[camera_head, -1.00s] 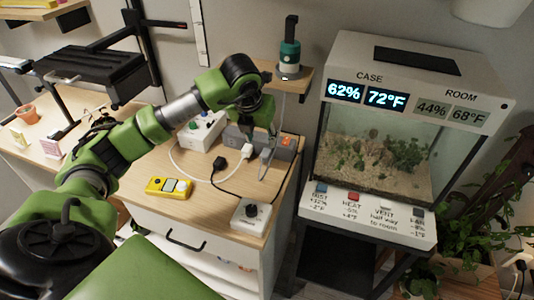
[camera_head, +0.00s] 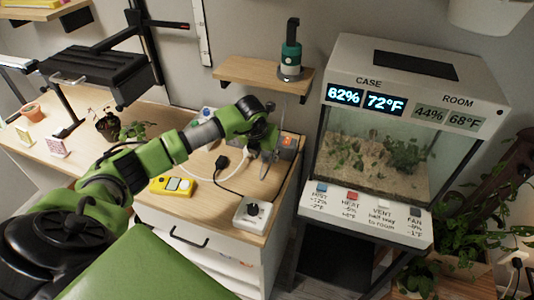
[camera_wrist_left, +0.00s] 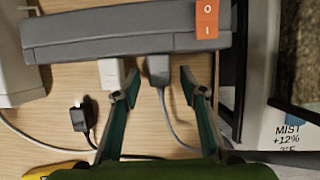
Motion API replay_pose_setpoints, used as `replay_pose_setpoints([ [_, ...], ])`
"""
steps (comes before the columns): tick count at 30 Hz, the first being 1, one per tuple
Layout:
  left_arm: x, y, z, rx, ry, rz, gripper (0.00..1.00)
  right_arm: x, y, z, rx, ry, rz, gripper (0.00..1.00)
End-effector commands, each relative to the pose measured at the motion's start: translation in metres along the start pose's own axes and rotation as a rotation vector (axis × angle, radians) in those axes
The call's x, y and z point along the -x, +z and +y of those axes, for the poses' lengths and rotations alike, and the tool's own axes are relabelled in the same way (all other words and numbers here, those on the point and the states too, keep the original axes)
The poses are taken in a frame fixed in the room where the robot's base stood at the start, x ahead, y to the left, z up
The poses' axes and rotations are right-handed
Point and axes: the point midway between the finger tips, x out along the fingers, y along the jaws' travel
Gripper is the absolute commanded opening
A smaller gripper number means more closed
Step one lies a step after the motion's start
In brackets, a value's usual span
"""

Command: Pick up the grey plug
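The grey plug (camera_wrist_left: 157,72) sits at the front edge of the grey power strip (camera_wrist_left: 125,38), with its grey cord running toward me. My left gripper (camera_wrist_left: 158,82) is open, with one green-and-black finger on each side of the plug and gaps visible between them. The left finger's tip is very close to the white plug (camera_wrist_left: 110,74); I cannot tell if they touch. In the head view my left gripper (camera_head: 264,147) is over the strip and largely hides the grey plug. My right gripper is not in view.
A black plug (camera_wrist_left: 82,117) lies left of the white plug. A yellow device (camera_head: 172,186) and a white dial box (camera_head: 254,214) are on the wooden tabletop. The terrarium case (camera_head: 380,150) stands close on the right. A shelf (camera_head: 245,72) is above.

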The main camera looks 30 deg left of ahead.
Motion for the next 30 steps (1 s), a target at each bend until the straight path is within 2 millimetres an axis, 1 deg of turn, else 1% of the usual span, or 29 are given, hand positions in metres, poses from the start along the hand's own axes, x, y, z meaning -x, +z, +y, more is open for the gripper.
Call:
replay_pose_setpoints([
  [3, 0.000, 0.000, 0.000, 0.000, 0.000, 0.000, 0.39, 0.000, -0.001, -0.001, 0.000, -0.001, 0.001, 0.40],
  [4, 0.000, 0.000, 0.000, 0.000, 0.000, 0.000, 0.34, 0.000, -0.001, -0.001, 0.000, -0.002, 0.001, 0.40],
  [5, 0.000, 0.000, 0.000, 0.000, 0.000, 0.000, 0.26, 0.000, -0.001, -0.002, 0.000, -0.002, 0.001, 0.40],
  [6, 0.000, 0.000, 0.000, 0.000, 0.000, 0.000, 0.15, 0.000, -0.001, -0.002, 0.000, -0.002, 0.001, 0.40],
  [8, 0.000, 0.000, 0.000, 0.000, 0.000, 0.000, 0.00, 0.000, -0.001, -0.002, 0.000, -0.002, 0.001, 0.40],
  [21, 0.004, -0.001, 0.000, -0.001, 0.000, -0.001, 0.00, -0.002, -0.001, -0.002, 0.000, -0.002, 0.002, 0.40],
  [25, 0.012, -0.004, 0.001, -0.002, 0.000, -0.003, 0.00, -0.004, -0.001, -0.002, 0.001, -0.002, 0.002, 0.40],
  [28, 0.022, -0.009, 0.001, -0.002, 0.001, -0.004, 0.00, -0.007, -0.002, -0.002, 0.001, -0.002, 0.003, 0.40],
  [30, 0.030, -0.017, 0.001, -0.002, 0.000, -0.003, 0.00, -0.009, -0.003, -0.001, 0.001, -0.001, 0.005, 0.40],
])
